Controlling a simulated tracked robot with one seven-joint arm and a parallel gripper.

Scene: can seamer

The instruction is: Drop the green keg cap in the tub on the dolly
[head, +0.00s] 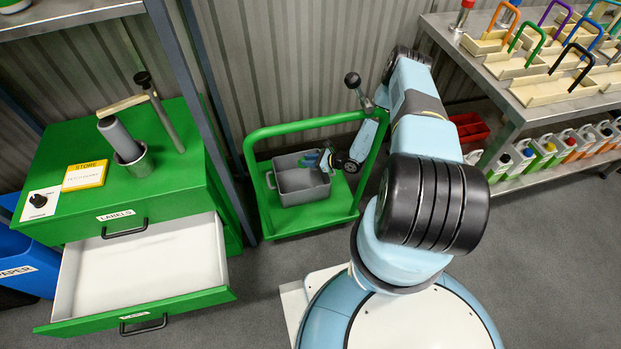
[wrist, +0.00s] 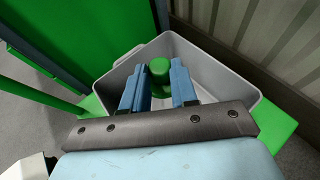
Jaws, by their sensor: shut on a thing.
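The green keg cap (wrist: 159,68) shows in the wrist view between the two blue fingers of my gripper (wrist: 158,88), which is shut on it. The grey tub (wrist: 215,62) lies below and around the cap in that view. In the head view the tub (head: 300,193) stands on the green dolly (head: 325,213), and my gripper (head: 322,158) is at its upper right part, pointing into the opening. How far the cap is above the tub's floor is hard to tell. The dolly's deck also shows in the wrist view (wrist: 276,125).
The dolly's green handle (head: 305,124) rises behind the tub. To the left is a green cabinet (head: 125,195) with an open white drawer (head: 140,265). A metal rack post (head: 185,75) stands between.

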